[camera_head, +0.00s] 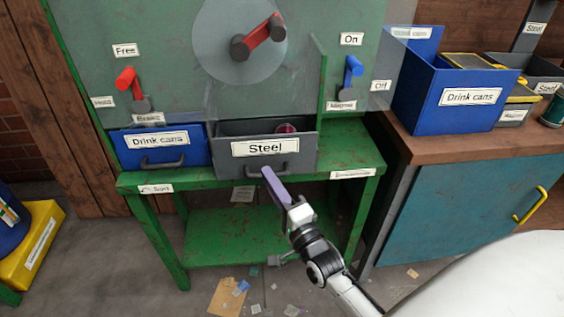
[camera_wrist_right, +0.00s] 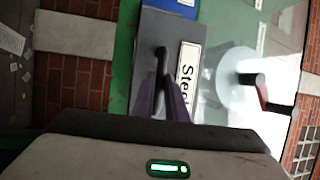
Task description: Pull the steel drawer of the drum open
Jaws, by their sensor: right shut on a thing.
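The grey steel drawer (camera_head: 222,159) with the label "Steel" sits in the green drum stand and stands out a little from the front, with a reddish round thing (camera_head: 286,128) inside. My right gripper (camera_head: 267,174) is at the drawer's dark handle (camera_head: 252,170), with its purple fingers shut on it. In the right wrist view, the fingers (camera_wrist_right: 169,95) close around the handle (camera_wrist_right: 160,62) next to the "Steel" label (camera_wrist_right: 187,70). My left gripper is not in view.
A blue "Drink cans" drawer (camera_head: 195,146) is left of the steel drawer. Above are a red lever (camera_head: 126,79), a red crank (camera_head: 257,38) and a blue lever (camera_head: 353,66). A workbench (camera_head: 455,146) with bins stands on the right. Scraps litter the floor.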

